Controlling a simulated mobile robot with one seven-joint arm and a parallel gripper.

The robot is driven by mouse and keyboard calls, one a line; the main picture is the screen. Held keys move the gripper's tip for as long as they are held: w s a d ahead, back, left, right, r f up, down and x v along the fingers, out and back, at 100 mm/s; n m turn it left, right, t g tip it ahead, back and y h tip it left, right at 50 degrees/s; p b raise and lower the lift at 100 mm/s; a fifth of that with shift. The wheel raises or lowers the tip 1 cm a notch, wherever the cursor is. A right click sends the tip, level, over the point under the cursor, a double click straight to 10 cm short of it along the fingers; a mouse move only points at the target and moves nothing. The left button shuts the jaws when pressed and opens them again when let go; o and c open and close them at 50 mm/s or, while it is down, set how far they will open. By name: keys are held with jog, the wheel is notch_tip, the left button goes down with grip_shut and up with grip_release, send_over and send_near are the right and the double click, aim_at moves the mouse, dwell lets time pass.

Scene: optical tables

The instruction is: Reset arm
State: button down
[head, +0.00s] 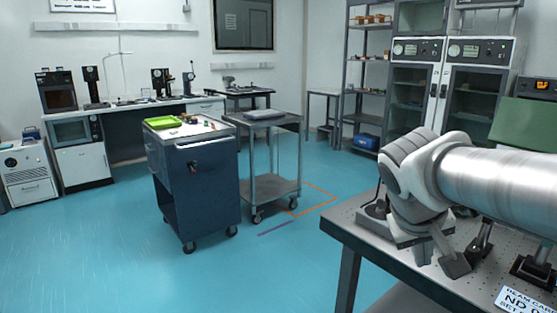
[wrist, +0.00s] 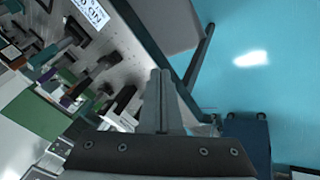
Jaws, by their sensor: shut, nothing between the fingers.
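My gripper (head: 452,262) hangs at the end of my arm, over the left part of the perforated optical table (head: 366,237) at the right of the head view. In the wrist view my gripper (wrist: 159,75) points up the picture with its two fingers together, shut and empty. My arm reaches in from the right edge in the head view and hides part of the table and the things on it. In the wrist view the table (wrist: 128,58) lies tilted at upper left, with the blue floor to its right.
Optical mounts (head: 480,240) stand on the table close to my gripper. A white label (head: 527,300) reads "ND" in part. A dark blue cart (head: 200,190) and a grey trolley (head: 275,187) stand mid-room. The blue floor (head: 110,250) at left is clear.

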jog(key=s+a+f+t+y, duration=0.1)
jog(key=s+a+f+y, duration=0.3)
jog(key=s+a, duration=0.6)
notch_tip(320, 180, up, 20)
jog(key=s+p, duration=0.1)
jog(key=p, duration=1.9)
jog(key=shift+d+y, duration=0.25)
jog(key=shift+y, duration=0.15)
jog(key=shift+s+d+f, duration=0.1)
jog(key=shift+d, duration=0.1)
